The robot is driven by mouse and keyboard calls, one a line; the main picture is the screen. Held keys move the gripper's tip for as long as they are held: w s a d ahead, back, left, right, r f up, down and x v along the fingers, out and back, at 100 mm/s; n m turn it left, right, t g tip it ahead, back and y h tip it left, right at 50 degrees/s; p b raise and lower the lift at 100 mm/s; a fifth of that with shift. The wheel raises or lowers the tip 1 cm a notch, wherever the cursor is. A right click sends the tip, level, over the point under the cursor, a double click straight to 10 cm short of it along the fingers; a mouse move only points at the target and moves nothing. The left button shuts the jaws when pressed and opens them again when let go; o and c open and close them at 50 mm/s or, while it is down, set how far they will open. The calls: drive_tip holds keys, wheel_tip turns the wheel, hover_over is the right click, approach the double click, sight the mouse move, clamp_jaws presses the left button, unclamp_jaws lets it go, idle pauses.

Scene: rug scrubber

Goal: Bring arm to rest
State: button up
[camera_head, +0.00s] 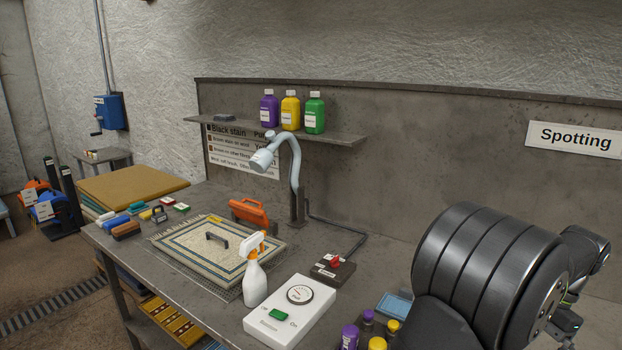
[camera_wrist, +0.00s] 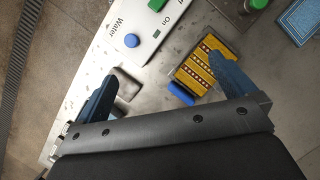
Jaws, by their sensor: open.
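My gripper (camera_wrist: 166,84) shows in the wrist view with its two blue fingers spread wide apart. Nothing is held between them. Below the fingers are a metal surface and a small yellow and red patterned piece with a blue end (camera_wrist: 205,62), near the right finger; I cannot tell whether they touch. In the head view my dark ribbed arm fills the lower right, raised in front of the bench's right end. The gripper fingers cannot be made out there.
A white control box (camera_head: 290,312) with a dial stands at the bench front, beside a spray bottle (camera_head: 255,281). Small bottles (camera_head: 349,337) stand close to my arm. A rug sample (camera_head: 195,250) lies mid-bench under a bent lamp-like nozzle (camera_head: 293,165). Bottles (camera_head: 290,111) line the shelf.

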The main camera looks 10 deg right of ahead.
drive_tip(key=shift+s+d+f+m, duration=0.1)
drive_tip(key=shift+s+d+m, duration=0.1)
drive_tip(key=shift+s, duration=0.2)
drive_tip(key=shift+s+d+f+m, duration=0.1)
drive_tip(key=shift+s+m, duration=0.1)
drive_tip(key=shift+s, duration=0.15)
drive_tip(key=shift+a, duration=0.1)
